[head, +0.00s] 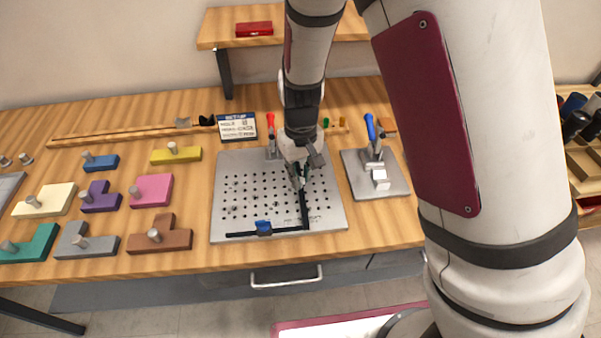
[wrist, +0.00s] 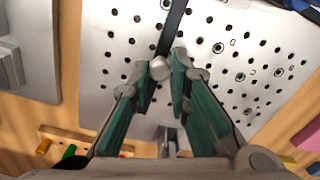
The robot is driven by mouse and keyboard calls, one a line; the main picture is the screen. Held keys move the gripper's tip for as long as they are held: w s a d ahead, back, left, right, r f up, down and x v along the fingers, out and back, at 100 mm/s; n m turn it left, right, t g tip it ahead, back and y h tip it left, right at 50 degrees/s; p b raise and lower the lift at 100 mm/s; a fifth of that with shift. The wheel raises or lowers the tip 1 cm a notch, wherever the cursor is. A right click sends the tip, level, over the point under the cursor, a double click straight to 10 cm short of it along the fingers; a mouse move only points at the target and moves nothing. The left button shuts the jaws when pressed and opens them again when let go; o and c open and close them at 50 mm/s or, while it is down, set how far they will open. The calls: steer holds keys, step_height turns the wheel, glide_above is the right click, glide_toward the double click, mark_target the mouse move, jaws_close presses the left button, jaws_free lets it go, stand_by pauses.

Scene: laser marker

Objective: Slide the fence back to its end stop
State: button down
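The black fence (head: 305,215) is a bar on the perforated metal plate (head: 228,190); it meets a second black bar (head: 285,231) along the plate's front edge, forming an L. In the wrist view the black bar (wrist: 172,30) runs up from between my fingertips. A small silver knob (wrist: 160,68) sits there. My gripper (head: 300,182) is low over the plate; in the wrist view its green-padded fingers (wrist: 164,68) close on both sides of the knob and appear to touch it. The fence's far end is hidden by my gripper.
A blue stop (head: 263,227) sits on the front bar. Toggle clamps with red (head: 271,124) and blue (head: 370,126) handles stand behind and right of the plate. Coloured blocks with pegs, including a pink one (head: 152,190), lie to the left. A sign (head: 237,126) stands behind.

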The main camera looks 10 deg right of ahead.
steer(key=shift+w+d+b, duration=0.1)
steer(key=shift+d+b, duration=0.2)
steer(key=shift+d, duration=3.4)
steer(key=c, duration=1.5)
jaws_free()
steer(key=shift+r, duration=0.1)
steer(key=shift+r, duration=0.2)
step_height(320, 180, up, 12)
steer(key=shift+f, duration=0.25)
